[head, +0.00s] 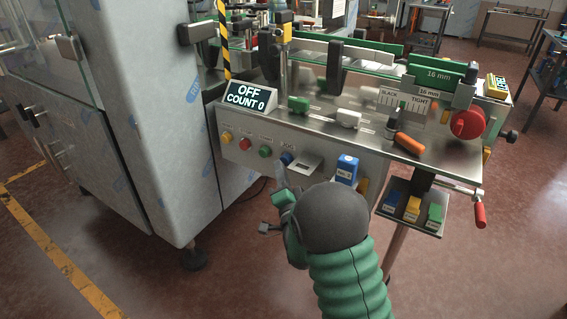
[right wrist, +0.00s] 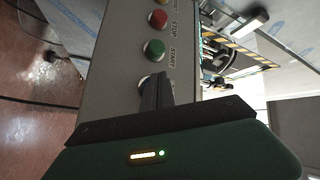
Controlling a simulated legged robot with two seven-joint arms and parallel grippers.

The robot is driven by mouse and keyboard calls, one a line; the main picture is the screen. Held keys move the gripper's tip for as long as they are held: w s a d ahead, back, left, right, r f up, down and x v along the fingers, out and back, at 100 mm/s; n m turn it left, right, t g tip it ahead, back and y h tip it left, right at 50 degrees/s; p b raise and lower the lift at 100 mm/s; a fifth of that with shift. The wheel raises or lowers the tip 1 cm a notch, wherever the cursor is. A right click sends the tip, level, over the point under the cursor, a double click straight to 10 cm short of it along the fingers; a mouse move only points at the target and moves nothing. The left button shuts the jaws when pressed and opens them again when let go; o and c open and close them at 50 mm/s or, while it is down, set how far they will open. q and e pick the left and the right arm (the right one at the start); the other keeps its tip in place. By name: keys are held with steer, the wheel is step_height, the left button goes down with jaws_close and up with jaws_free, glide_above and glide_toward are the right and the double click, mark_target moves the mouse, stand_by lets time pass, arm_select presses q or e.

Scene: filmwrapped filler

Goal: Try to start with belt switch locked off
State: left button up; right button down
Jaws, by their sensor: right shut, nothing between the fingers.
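The belt machine's front panel (head: 235,155) carries a row of buttons: yellow (head: 227,137), red STOP (head: 245,144), green START (head: 265,151) and blue (head: 286,158). A display (head: 248,97) reads "OFF COUNT 0". My right gripper (head: 284,178) is shut and empty, just in front of the panel below the blue button. In the right wrist view its closed fingers (right wrist: 155,92) overlap the button beside green START (right wrist: 153,48); whether they touch it I cannot tell. A blue block (head: 346,168) sits at the panel's right. I cannot make out which part is the belt switch or its lock. My left gripper is out of view.
A small tray (head: 409,220) with blue, yellow and green blocks hangs at the right. A red knob (head: 467,124) and an orange cylinder (head: 409,143) are on the machine top. A large wrapped cabinet (head: 150,130) stands left. The floor in front is clear.

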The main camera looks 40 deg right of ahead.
steer(key=shift+s+a, duration=0.15)
steer(key=shift+a, duration=0.2)
steer(key=a, duration=0.1)
steer(key=s+a, duration=0.1)
steer(key=a, duration=0.1)
steer(key=s+a, duration=0.1)
steer(key=shift+a+b, duration=0.35)
steer(key=shift+w, duration=0.1)
stand_by(0.6)
